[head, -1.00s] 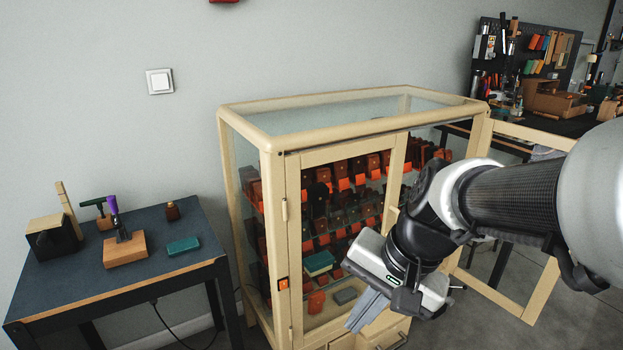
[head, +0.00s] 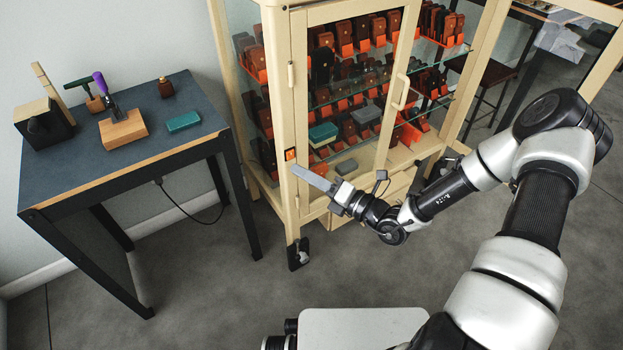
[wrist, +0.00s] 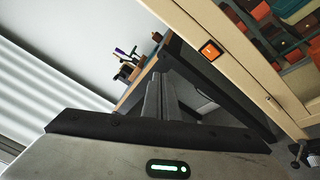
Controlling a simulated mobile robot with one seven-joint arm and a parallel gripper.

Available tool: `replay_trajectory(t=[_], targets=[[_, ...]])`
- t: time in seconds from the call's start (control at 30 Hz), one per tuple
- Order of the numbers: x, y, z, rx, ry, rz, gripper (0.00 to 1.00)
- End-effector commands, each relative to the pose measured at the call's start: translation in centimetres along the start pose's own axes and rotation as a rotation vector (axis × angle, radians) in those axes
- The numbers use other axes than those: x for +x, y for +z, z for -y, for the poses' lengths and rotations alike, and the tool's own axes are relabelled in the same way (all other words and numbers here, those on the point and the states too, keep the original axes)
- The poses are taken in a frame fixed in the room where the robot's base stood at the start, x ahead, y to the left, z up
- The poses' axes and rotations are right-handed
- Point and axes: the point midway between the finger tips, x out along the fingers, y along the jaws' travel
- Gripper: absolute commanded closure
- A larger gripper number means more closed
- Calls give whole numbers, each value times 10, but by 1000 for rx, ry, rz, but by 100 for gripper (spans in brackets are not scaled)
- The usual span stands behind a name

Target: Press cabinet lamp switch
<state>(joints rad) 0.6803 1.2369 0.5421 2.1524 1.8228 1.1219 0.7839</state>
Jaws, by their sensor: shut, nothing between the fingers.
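The cabinet lamp switch (head: 290,155) is a small orange square on the left front post of the cream glass cabinet (head: 301,60). In the wrist view the orange switch (wrist: 210,50) shows at upper right, with a pale mark on its face. My gripper (head: 296,170) is shut and empty. In the head view its fingertips are just below the switch and look close to the post. In the wrist view the fingers (wrist: 160,82) point up the picture, to the left of the switch and apart from it. I cannot tell the exact gap in depth.
The cabinet holds several brown and orange leather goods on glass shelves. Its right door (head: 537,70) stands open. A workbench (head: 60,175) with tools and wood blocks (head: 123,130) stands at left. Grey floor (head: 190,290) is free in front.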

Motion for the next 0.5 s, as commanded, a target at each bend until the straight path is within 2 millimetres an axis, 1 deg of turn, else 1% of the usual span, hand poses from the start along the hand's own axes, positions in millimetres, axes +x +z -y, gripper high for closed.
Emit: replay_trajectory(t=[0.03, 0.1, 0.2, 0.33, 0.5], targets=[[-1, 1, 21, 122, -24, 84, 100], [-3, 4, 43, 256, -52, 180, 100], [-7, 6, 67, 395, -82, 279, 100], [-9, 6, 82, 480, -100, 340, 100], [0, 8, 87, 491, -103, 347, 100]])
